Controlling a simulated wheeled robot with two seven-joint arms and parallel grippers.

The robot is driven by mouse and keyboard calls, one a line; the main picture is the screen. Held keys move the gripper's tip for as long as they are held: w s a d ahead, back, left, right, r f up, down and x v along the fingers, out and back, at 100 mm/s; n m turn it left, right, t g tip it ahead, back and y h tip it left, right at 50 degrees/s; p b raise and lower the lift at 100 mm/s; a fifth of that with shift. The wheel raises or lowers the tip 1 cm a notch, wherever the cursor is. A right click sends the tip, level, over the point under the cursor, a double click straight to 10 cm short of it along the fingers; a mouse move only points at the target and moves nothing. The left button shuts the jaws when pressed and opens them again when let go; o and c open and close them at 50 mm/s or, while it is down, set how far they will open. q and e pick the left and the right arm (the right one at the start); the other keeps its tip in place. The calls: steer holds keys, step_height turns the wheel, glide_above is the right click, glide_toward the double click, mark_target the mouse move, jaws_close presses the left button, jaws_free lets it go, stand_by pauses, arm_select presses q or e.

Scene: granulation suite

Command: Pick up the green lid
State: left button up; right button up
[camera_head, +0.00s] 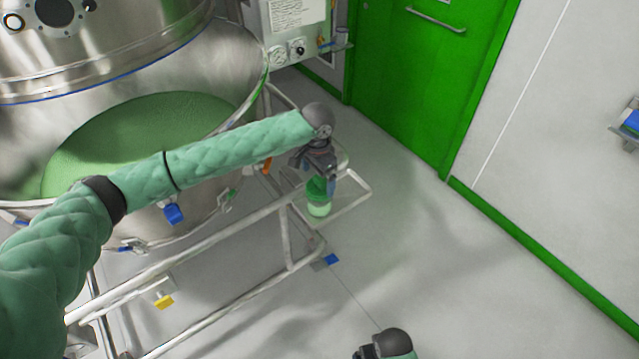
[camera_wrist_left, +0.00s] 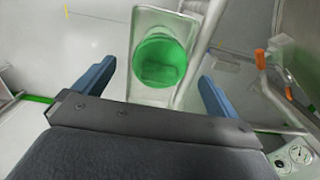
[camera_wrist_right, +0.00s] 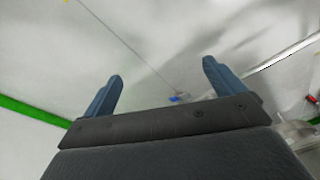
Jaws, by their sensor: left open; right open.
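The green lid (camera_head: 316,188) sits on a pale translucent jar (camera_head: 319,209), which stands on a small tray (camera_head: 349,194) on the metal frame. In the left wrist view the lid (camera_wrist_left: 160,62) shows from above, round with a raised grip across it. My left gripper (camera_head: 329,180) is open just over the lid. In the left wrist view its two blue fingers lie apart, on either side and nearer than the lid, with none visibly touching it. My right gripper (camera_wrist_right: 160,75) is open and empty over the floor, and its fingers are out of the head view.
A large steel vessel (camera_head: 225,75) holding green powder (camera_head: 140,135) stands at left. Tubular rails (camera_head: 215,240) run below my left arm. A control box (camera_head: 296,30) and green door (camera_head: 432,80) are behind. Floor (camera_head: 450,270) at right is clear.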

mark_target(319, 185)
arm_select(q)
steer(key=shift+f+p, duration=0.3)
steer(key=shift+f, duration=1.1)
arm_select(e)
steer(key=f, duration=0.3)
steer(key=shift+s+d+f, duration=0.2)
steer(key=shift+s+f, duration=0.1)
steer(key=shift+s, duration=0.05)
arm_select(q)
steer(key=shift+c, duration=0.3)
steer(key=c, duration=1)
